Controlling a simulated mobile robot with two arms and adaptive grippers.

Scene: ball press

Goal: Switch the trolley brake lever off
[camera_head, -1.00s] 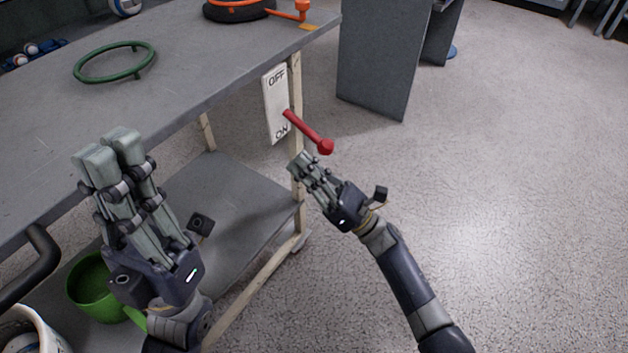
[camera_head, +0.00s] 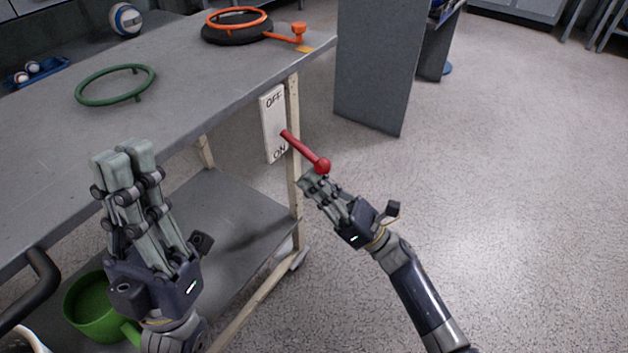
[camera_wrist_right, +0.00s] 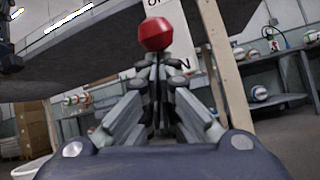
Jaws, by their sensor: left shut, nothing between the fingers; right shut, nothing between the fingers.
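The red brake lever (camera_head: 306,151) sticks out from a white plate (camera_head: 271,124) on the trolley's (camera_head: 237,95) corner post. The plate reads OFF at the top and ON at the bottom; the lever slants down to the right, its round knob low. My right gripper (camera_head: 309,184) is shut and empty, its fingertips just below the knob. In the right wrist view the red knob (camera_wrist_right: 155,31) sits right above the closed fingertips; I cannot tell whether they touch. My left gripper (camera_head: 124,158) is shut and empty, over the trolley's left part.
A green ring (camera_head: 115,84) and an orange ring device (camera_head: 238,25) are on the trolley top. A green mug (camera_head: 92,308) stands on the lower shelf (camera_head: 235,217). A grey panel (camera_head: 372,70) stands behind. The floor at right is clear.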

